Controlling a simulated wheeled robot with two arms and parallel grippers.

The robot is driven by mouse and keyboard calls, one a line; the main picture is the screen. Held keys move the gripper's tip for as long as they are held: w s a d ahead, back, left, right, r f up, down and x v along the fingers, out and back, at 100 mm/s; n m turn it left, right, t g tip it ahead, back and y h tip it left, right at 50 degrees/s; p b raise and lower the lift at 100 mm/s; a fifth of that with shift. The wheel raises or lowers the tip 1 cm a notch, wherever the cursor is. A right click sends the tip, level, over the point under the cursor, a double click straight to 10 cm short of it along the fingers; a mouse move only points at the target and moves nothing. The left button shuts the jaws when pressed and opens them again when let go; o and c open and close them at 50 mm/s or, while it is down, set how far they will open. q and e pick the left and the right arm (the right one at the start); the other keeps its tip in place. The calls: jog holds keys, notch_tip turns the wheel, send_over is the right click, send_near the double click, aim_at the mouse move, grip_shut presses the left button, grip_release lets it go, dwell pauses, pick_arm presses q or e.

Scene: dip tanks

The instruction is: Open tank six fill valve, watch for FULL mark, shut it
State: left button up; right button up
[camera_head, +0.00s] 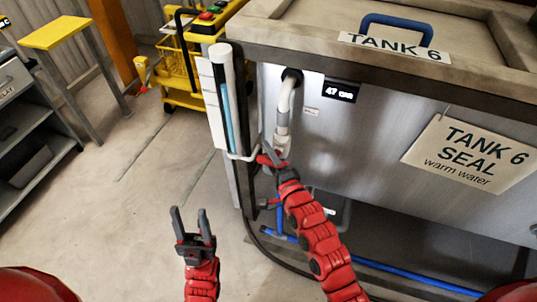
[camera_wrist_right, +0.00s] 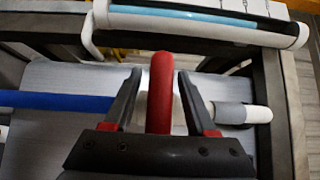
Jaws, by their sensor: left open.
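The tank 6 front (camera_head: 380,125) is grey metal. A white fill pipe (camera_head: 284,105) runs down its left side to a valve with a red lever (camera_wrist_right: 162,92). My right gripper (camera_head: 272,160) is at this valve. In the right wrist view (camera_wrist_right: 160,85) its two fingers stand on either side of the lever, with a small gap showing on each side. The sight tube (camera_head: 228,95) beside the tank holds a blue column; a FULL mark cannot be read. It also crosses the top of the wrist view (camera_wrist_right: 200,22). My left gripper (camera_head: 193,225) is open and empty above the floor.
A second red handle (camera_head: 268,203) sits lower, near a blue pipe (camera_head: 400,278). A small display (camera_head: 340,91) reads 47. A yellow cart (camera_head: 185,75), a yellow stool (camera_head: 55,33) and a grey shelf (camera_head: 30,125) stand left. The floor between is clear.

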grip_shut()
jog(key=shift+s+d+f+n+g+h+p, duration=0.15)
jog(key=shift+d+f+n+g+h+p, duration=0.25)
jog(key=shift+n+g+h+p, duration=1.2)
jog(key=shift+s+d+f+n+g+h+p, duration=0.1)
jog(key=shift+d+f+n+g+h+p, duration=0.2)
jog(key=shift+n+g+h+p, duration=1)
jog(key=shift+s+d+f+n+g+h+p, duration=0.15)
jog(key=shift+d+f+n+g+h+p, duration=0.45)
jog(key=shift+n+h+p, duration=1.5)
jog(key=shift+a+r+m+h+b, duration=0.2)
jog(key=shift+m+h+b, duration=0.3)
jog(key=shift+h, duration=0.1)
